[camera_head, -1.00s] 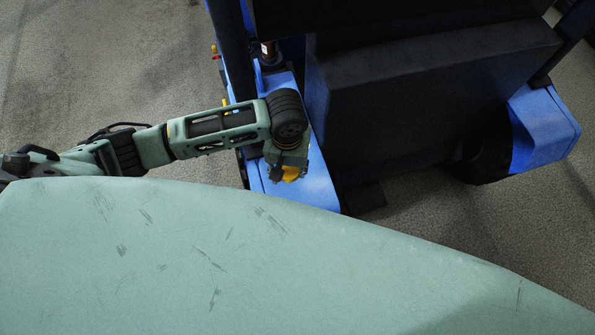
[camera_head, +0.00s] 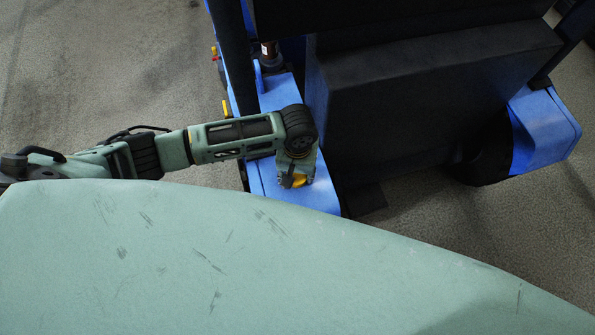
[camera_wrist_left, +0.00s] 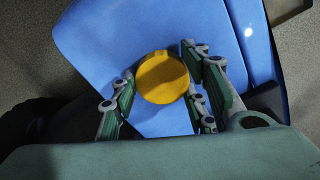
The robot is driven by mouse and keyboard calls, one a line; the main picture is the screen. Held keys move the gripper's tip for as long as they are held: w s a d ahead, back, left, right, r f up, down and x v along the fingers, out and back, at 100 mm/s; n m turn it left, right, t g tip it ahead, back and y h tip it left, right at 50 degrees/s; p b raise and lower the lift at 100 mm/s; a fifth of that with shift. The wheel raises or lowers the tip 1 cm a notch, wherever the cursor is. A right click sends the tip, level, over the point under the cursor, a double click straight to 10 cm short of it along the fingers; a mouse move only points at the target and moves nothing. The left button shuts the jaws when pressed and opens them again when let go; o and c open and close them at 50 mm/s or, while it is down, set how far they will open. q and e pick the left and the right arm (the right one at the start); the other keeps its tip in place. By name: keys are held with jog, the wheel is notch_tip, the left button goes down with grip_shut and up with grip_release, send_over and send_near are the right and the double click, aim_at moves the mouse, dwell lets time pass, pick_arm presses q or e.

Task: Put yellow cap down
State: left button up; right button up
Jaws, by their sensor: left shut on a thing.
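The left gripper is shut on the cap. Whether the cap touches the blue surface cannot be told. My right gripper is not in view.
A large black block (camera_head: 430,90) of the machine stands right of my left gripper. A second blue fender (camera_head: 545,130) is farther right. A small yellow part (camera_head: 226,109) shows at the machine's left edge. Grey floor (camera_head: 100,70) is open at the left.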

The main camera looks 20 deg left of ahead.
aim_at(298, 176)
pick_arm(q)
jog(key=shift+f, duration=0.15)
jog(key=o, duration=1.3)
jog(key=shift+r, duration=0.35)
notch_tip(298, 176, up, 12)
jog(key=shift+r+p, duration=0.1)
jog(key=shift+p, duration=0.4)
jog(key=shift+s, duration=0.1)
